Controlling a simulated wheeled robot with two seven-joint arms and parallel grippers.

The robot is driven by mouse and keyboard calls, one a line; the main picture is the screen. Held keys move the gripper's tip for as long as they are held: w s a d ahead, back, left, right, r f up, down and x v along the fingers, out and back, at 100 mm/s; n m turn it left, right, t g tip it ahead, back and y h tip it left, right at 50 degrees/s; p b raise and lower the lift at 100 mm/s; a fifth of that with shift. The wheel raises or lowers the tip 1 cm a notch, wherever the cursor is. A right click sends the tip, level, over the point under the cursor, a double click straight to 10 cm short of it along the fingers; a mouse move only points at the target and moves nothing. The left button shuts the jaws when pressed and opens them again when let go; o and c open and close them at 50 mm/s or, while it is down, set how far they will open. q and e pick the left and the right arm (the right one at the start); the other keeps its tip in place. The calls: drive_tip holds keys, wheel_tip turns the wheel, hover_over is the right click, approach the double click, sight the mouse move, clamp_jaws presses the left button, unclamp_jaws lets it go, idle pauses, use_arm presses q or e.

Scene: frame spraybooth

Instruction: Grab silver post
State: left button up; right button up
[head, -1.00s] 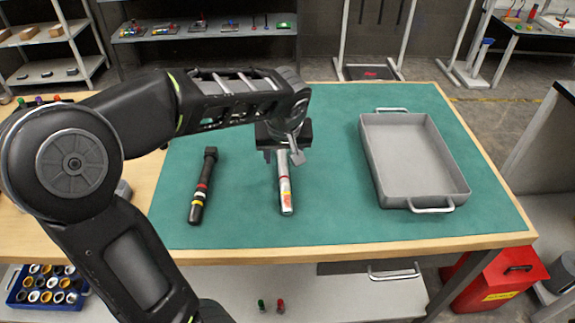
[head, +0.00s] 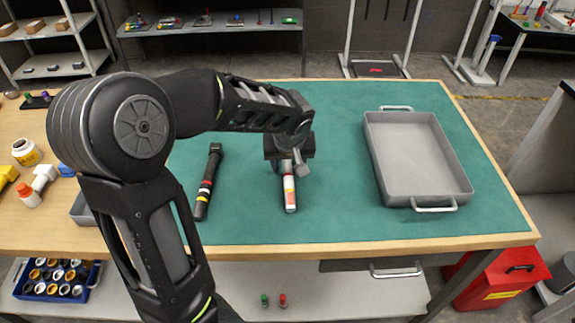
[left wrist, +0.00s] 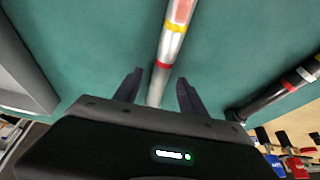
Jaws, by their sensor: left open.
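The silver post (head: 289,193) lies on the green mat in the middle of the table, with red, orange and white bands toward its near end. My left gripper (head: 287,168) is over its far end and hides that part in the head view. In the left wrist view the post (left wrist: 169,48) runs between the two open fingers (left wrist: 157,92), with a yellow and a red band showing. The fingers stand apart from it on both sides. I cannot tell how far above the mat they are. My right gripper does not show.
A black post (head: 207,182) with red, white and yellow bands lies left of the silver one. A grey tray (head: 447,187) with handles stands at the right of the mat (head: 330,222). Bottles and small items sit at the table's left. The mat between post and tray is clear.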

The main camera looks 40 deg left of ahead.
use_arm(q)
drive_tip(key=shift+x, duration=0.85)
drive_tip(key=shift+r, duration=0.1)
clamp_jaws()
idle(0.4)
